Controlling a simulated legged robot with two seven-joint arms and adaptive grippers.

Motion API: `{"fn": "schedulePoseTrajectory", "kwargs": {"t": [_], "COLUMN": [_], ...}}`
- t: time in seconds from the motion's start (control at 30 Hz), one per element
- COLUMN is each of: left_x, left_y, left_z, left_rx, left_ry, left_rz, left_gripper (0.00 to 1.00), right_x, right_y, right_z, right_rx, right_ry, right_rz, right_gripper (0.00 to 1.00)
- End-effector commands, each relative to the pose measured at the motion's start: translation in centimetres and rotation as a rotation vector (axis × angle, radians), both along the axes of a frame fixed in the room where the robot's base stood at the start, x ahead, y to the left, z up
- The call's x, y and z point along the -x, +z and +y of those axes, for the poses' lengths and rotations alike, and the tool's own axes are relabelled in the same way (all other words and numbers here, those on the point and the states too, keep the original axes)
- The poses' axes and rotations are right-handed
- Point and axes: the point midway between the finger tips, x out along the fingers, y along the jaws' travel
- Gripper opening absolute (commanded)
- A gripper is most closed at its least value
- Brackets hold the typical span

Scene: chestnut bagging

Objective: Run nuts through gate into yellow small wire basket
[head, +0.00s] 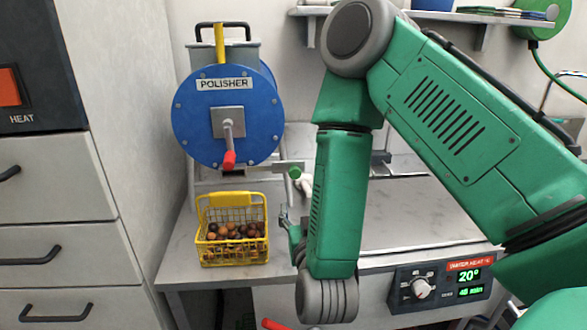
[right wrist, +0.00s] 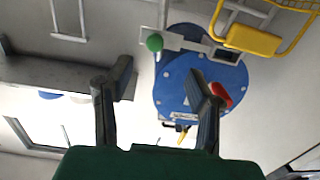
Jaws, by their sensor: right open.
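The blue polisher drum (head: 190,125) stands at the back left of the counter, its red-handled crank (head: 228,150) hanging down. My left gripper is out of view.
A grey counter (head: 430,215) extends right, partly behind my right arm. A control panel with a dial (head: 421,288) and green display is on its front. Grey drawers (head: 55,180) stand at left. A shelf (head: 470,16) hangs on the back wall.

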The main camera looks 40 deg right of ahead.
Motion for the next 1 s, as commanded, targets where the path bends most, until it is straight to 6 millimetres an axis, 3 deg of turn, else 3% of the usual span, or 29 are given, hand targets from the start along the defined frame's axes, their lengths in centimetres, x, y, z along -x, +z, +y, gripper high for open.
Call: {"fn": "schedulePoseTrajectory", "kwargs": {"t": [0.1,0.43,0.8,1.0], "left_x": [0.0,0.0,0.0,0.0], "left_y": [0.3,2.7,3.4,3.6], "left_z": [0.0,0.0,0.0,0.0], "left_rx": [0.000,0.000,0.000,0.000], "left_ry": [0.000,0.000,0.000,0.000], "left_rz": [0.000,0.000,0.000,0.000], "left_gripper": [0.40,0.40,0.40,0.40], "right_x": [-0.1,-2.3,-9.0,-11.1], "right_y": [1.3,1.4,1.3,1.2], "right_z": [-0.4,-2.0,-5.9,-7.1], "right_rx": [0.015,0.012,0.018,0.018], "right_ry": [-0.025,-0.030,-0.026,-0.023], "right_rz": [-0.035,-0.035,-0.038,-0.036], "right_gripper": [0.47,0.47,0.47,0.47]}}
